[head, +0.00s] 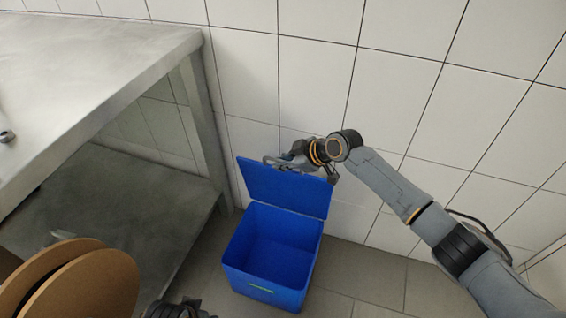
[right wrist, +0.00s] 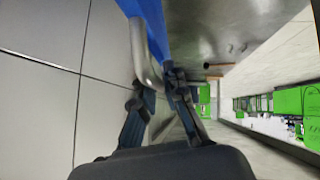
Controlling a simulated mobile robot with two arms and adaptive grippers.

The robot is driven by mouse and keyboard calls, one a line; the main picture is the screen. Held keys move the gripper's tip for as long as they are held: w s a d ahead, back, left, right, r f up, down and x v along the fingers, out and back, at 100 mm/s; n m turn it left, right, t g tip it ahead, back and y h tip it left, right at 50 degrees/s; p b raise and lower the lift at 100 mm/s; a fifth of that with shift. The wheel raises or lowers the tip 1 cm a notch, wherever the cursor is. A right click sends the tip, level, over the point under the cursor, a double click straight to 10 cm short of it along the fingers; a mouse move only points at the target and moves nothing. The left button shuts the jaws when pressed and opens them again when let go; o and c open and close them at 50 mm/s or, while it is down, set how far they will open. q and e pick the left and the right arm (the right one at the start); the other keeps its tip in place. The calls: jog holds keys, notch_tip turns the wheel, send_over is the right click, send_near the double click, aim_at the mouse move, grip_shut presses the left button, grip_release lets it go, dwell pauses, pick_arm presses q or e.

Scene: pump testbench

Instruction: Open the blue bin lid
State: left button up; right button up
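The blue bin (head: 262,290) stands on the floor, its inside open to view and empty. Its blue lid (head: 285,188) is raised and tilted back toward the wall behind. A metal handle (head: 280,163) is at the lid's upper edge. My right gripper (head: 287,162) is at this handle, with its arm reaching in from the right. In the right wrist view the curved metal handle (right wrist: 142,52) runs between the two fingers (right wrist: 160,82), which are closed around it. A strip of the blue lid (right wrist: 153,22) shows beside it.
A grey metal table (head: 90,60) with a lower shelf (head: 150,225) stands left of the bin. Round brown discs (head: 95,285) fill the lower left corner. A white tiled wall (head: 420,60) is close behind the lid. Floor (head: 375,275) right of the bin is clear.

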jog(key=o, duration=0.3)
jog(key=v, duration=1.2)
